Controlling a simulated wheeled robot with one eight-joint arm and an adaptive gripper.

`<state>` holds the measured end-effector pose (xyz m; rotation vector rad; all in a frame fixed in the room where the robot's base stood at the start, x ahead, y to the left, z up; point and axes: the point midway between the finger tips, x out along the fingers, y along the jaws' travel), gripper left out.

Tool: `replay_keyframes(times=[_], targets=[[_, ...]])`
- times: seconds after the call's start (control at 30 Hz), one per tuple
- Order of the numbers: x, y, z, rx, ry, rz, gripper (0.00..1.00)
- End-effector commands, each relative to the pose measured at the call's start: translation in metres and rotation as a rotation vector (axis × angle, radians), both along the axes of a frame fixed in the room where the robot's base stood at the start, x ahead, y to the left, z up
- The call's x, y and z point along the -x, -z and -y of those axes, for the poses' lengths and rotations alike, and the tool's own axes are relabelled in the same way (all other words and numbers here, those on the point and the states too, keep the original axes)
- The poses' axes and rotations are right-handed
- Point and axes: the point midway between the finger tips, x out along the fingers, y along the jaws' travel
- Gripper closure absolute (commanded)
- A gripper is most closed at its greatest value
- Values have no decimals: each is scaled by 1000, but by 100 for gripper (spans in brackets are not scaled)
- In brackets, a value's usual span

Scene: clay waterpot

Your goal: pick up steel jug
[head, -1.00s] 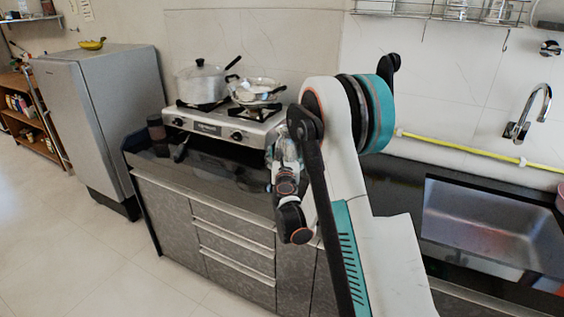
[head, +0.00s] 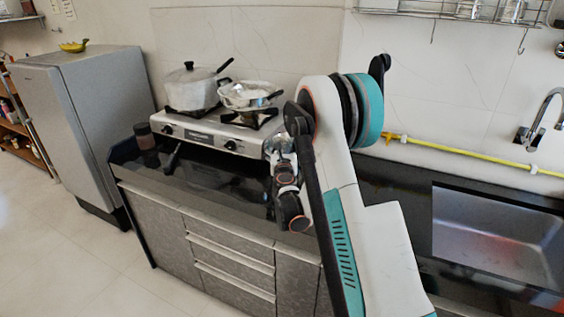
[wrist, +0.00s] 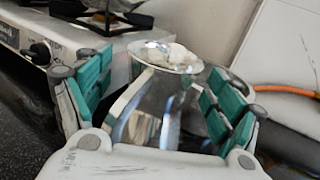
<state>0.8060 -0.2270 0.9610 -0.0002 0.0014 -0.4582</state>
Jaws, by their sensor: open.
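The steel jug (wrist: 150,115) is shiny and mirror-like, with a wide round rim, and fills the middle of the wrist view. My gripper (wrist: 160,72) is open, with one teal-padded finger to the left of the jug and one to the right. The jug stands between the fingers, and a gap shows on the left side. Contact on the right side cannot be told. In the head view the shiny jug (head: 282,144) shows only in part beside the stove, mostly hidden by my arm and gripper.
The stove (head: 211,133) stands left of the jug, with a lidded pot (head: 192,90) and a pan (head: 246,97) on it. A dark cup (head: 145,135) is at its left. The wall and a yellow hose (head: 460,155) lie behind. A sink (head: 490,235) is at the right.

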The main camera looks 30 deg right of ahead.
Motion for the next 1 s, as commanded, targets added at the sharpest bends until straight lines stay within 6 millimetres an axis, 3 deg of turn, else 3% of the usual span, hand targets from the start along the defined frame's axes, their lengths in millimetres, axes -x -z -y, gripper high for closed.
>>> replay_keyframes(times=[0.3, 0.63, 1.0], targets=[[3, -3, 3, 1, 0, 3, 18], [1, -1, 3, 0, 0, 1, 91], [2, -8, 3, 1, 1, 2, 92]])
